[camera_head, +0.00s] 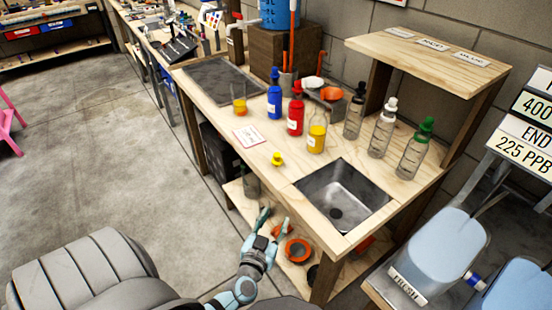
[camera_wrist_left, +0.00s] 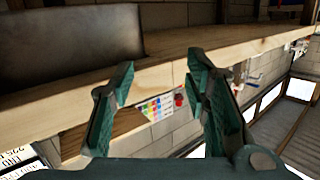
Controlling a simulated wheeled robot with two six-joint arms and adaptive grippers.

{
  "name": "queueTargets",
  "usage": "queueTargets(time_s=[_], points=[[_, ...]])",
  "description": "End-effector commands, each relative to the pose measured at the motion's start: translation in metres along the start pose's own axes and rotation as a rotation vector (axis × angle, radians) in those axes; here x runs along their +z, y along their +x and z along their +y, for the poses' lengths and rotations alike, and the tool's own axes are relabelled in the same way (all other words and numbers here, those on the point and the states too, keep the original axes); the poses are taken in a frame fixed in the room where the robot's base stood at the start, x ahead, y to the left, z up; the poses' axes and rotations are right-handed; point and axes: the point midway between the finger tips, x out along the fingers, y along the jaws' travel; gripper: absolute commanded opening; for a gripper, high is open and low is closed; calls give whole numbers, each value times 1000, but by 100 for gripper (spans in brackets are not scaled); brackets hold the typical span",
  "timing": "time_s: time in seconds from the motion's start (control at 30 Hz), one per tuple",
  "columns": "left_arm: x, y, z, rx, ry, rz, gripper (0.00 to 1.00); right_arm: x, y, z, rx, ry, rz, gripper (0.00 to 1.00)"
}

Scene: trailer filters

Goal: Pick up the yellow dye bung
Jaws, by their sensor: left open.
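The yellow dye bung (camera_head: 277,158) is a small yellow stopper standing on the wooden bench top, near its front edge and left of the sink. A bottle of yellow liquid (camera_head: 317,136) stands behind it to the right, with no stopper visible on it. My left gripper (camera_head: 273,222) is open and empty, in front of the bench and nearer to me than the bung. In the left wrist view its green fingers (camera_wrist_left: 160,78) are spread, with the wooden bench edge behind them; the bung does not show there. My right gripper is not in view.
Blue (camera_head: 274,98) and red (camera_head: 295,114) bottles and a glass of orange liquid (camera_head: 239,99) stand behind the bung. A metal sink (camera_head: 335,206) lies to its right. A white card (camera_head: 250,135) lies to its left. A lower shelf (camera_head: 237,189) holds orange items.

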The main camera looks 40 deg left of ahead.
Motion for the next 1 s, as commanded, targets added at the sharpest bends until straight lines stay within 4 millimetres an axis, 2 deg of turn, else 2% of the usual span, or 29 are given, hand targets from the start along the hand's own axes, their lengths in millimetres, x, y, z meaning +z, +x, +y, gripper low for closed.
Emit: queueTargets(time_s=[0.03, 0.1, 0.2, 0.4, 0.5, 0.67, 0.83, 1.0], points=[[-33, 4, -11, -60, -34, 68, 43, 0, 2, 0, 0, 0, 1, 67], [-65, 5, -24, -129, -70, 121, 43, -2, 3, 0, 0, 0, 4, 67], [-82, 15, -33, -166, -90, 143, 43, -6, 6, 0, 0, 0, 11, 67], [-88, 68, -41, -166, -90, 144, 43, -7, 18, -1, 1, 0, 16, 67], [-91, 87, -44, -164, -91, 142, 43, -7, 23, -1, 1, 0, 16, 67], [-95, 108, -47, -164, -91, 142, 43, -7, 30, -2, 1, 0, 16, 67], [-100, 139, -52, -162, -90, 141, 43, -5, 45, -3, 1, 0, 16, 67], [-103, 146, -54, -162, -89, 138, 43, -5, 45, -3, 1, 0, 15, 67]])
